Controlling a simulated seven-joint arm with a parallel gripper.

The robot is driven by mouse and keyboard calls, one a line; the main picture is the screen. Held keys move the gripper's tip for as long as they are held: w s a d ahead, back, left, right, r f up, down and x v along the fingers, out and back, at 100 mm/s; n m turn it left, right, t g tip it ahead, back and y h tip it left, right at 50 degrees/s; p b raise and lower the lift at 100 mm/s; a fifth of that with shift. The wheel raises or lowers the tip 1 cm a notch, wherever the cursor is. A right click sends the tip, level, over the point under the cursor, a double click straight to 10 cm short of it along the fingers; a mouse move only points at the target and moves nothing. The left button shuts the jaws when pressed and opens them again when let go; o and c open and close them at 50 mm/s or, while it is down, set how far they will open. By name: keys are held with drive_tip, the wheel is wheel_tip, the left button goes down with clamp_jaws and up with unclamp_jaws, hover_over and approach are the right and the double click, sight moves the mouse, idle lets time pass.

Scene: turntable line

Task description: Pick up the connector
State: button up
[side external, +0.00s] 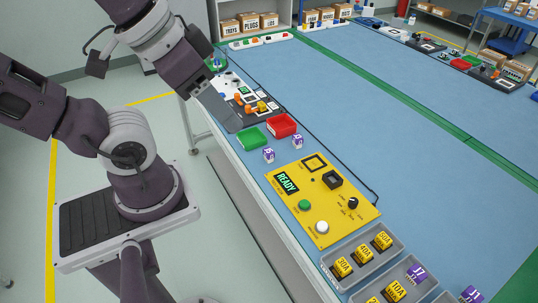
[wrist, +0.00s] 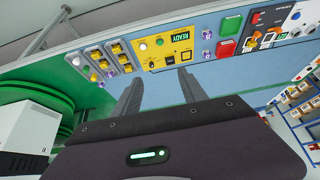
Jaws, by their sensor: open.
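Several purple blocks with white markings look like connectors; I cannot tell which one is meant. Two stand on the blue table beside the bins, one on the left (side external: 268,155) and one on the right (side external: 297,141); both also show in the wrist view, upper (wrist: 207,34) and lower (wrist: 205,54). Another purple block, marked J7 (side external: 416,272), is at the grey trays, and one more (side external: 471,294) is at the lower right edge. My gripper (side external: 226,112) is above the table's near edge, left of the bins. In the wrist view its fingers (wrist: 160,86) are apart and empty.
A green bin (side external: 251,137) and a red bin (side external: 295,123) stand beside the yellow READY panel (side external: 309,218). Grey trays (side external: 329,263) hold yellow amp-marked blocks. A black board with orange parts (side external: 243,97) lies near my gripper.

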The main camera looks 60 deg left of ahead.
drive_tip(key=m+g+y, duration=0.4)
drive_tip(key=m+g, duration=0.2)
drive_tip(key=m, duration=1.2)
hover_over(269, 151)
drive_tip(key=w+d, duration=0.1)
drive_tip(key=d, duration=0.1)
drive_tip(key=f, duration=2.9)
drive_tip(key=shift+d+f, duration=0.2)
drive_tip(key=shift+f, duration=0.2)
drive_tip(key=x, duration=0.7)
drive_tip(key=shift+s+a+r, duration=0.15)
drive_tip(key=shift+s, duration=0.2)
drive_tip(key=shift+y, duration=0.3)
clamp_jaws()
